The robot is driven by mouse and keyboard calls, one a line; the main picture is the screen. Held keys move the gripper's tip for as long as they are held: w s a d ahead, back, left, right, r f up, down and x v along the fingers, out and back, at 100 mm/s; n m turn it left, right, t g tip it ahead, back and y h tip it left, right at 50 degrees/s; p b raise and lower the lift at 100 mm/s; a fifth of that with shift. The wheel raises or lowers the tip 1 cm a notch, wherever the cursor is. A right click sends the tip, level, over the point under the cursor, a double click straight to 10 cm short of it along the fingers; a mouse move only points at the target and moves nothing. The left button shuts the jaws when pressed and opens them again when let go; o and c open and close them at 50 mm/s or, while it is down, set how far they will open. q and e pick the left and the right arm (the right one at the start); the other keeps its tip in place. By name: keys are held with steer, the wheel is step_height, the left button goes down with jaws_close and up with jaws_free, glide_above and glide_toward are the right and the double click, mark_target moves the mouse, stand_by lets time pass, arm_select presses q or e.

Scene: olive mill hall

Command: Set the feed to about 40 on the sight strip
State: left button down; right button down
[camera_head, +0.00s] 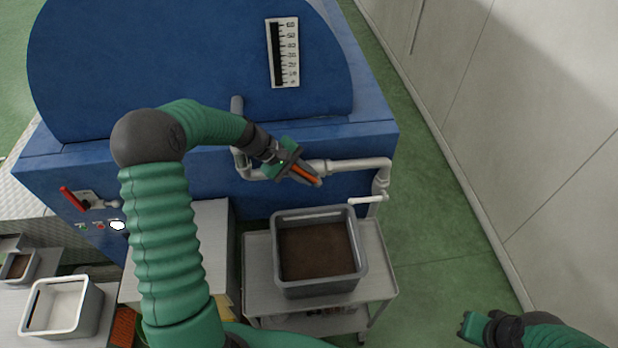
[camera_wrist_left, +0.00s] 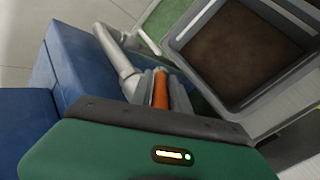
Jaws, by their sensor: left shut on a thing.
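The sight strip (camera_head: 283,52), a white plate with black marks and a dark column along its left side, is on the blue machine (camera_head: 190,60). The dark column runs along most of the strip; its numbers are too small to read surely. An orange handle (camera_head: 305,177) is at the grey pipe (camera_head: 350,164) on the machine's front. My left gripper (camera_head: 302,174) is shut on the orange handle, which also shows between the fingers in the left wrist view (camera_wrist_left: 160,90). My right gripper (camera_head: 472,326) is at the lower right, away from the machine; its jaws are unclear.
A grey crate (camera_head: 361,275) with brown contents stands on a light cart (camera_head: 378,287) below the pipe's spout (camera_head: 370,199). A red lever (camera_head: 72,199) is at the machine's left. A white bin (camera_head: 92,310) stands lower left. Green floor lies open at right, beside the wall.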

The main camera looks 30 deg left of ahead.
arm_select(q)
steer(key=shift+a, duration=0.1)
steer(key=c, duration=1.3)
jaws_free()
steer(key=shift+f, duration=0.1)
steer(key=shift+c, duration=0.2)
steer(key=shift+w+a, duration=0.1)
steer(key=shift+a, duration=0.05)
steer(key=b+v, duration=0.2)
steer(key=v, duration=1.4)
steer(key=shift+a, duration=0.35)
